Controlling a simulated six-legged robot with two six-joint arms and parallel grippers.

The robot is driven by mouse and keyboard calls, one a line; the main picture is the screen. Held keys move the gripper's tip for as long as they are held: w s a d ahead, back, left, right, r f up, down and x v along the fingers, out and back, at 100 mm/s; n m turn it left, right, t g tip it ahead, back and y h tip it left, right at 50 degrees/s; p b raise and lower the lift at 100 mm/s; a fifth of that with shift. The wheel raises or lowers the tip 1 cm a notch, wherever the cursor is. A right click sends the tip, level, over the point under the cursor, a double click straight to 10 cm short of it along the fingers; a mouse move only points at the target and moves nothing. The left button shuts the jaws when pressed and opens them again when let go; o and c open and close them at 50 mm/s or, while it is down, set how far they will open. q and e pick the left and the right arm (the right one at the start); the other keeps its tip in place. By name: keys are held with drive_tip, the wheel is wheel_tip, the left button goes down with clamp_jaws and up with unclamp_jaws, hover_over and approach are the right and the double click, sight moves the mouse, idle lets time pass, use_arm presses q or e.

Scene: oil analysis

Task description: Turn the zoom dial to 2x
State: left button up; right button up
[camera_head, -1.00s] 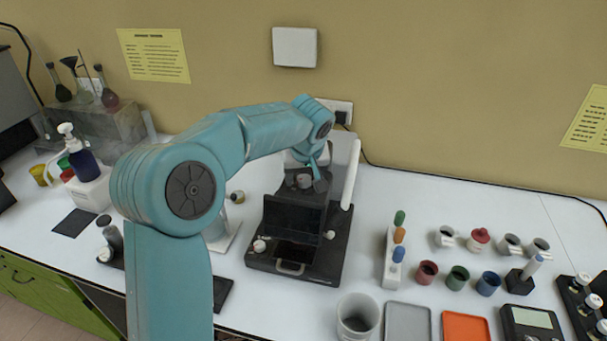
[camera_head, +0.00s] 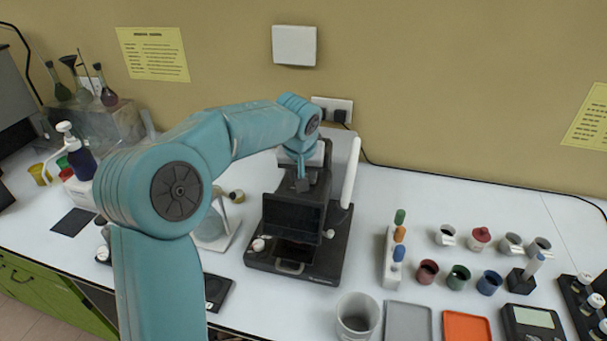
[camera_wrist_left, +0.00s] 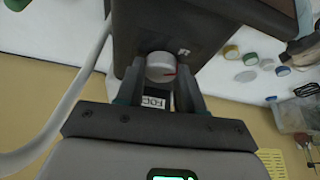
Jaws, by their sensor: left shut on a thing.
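A black instrument (camera_head: 292,217) with a front screen stands at the middle of the bench. My left gripper (camera_head: 302,182) reaches over its top. In the left wrist view, a round grey dial (camera_wrist_left: 160,66) with a red pointer line sits on the dark housing between my two fingers, and my left gripper (camera_wrist_left: 161,80) is shut on it. A small label (camera_wrist_left: 155,102) shows beside the dial; I cannot read it surely, nor any scale mark. In the head view the dial is hidden behind my gripper. My right gripper is not in view.
A white tube (camera_head: 350,172) rises at the instrument's right. A rack with coloured vials (camera_head: 391,268), several cups and a grey tray (camera_head: 407,322) stand further right. A glass apparatus (camera_head: 212,228) is partly behind my arm.

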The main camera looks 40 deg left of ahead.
use_arm(q)
drive_tip(key=m+h, duration=0.1)
drive_tip(key=m, duration=0.2)
drive_tip(key=shift+a+t, duration=0.15)
drive_tip(key=shift+t, duration=0.15)
drive_tip(key=shift+m+h+p, duration=0.55)
drive_tip(key=shift+m+h, duration=0.15)
drive_tip(key=shift+m, duration=1.1)
drive_tip(key=o, duration=1)
drive_tip(key=v, duration=1.6)
drive_tip(key=shift+s+b, duration=0.2)
drive_tip(key=shift+b, duration=0.1)
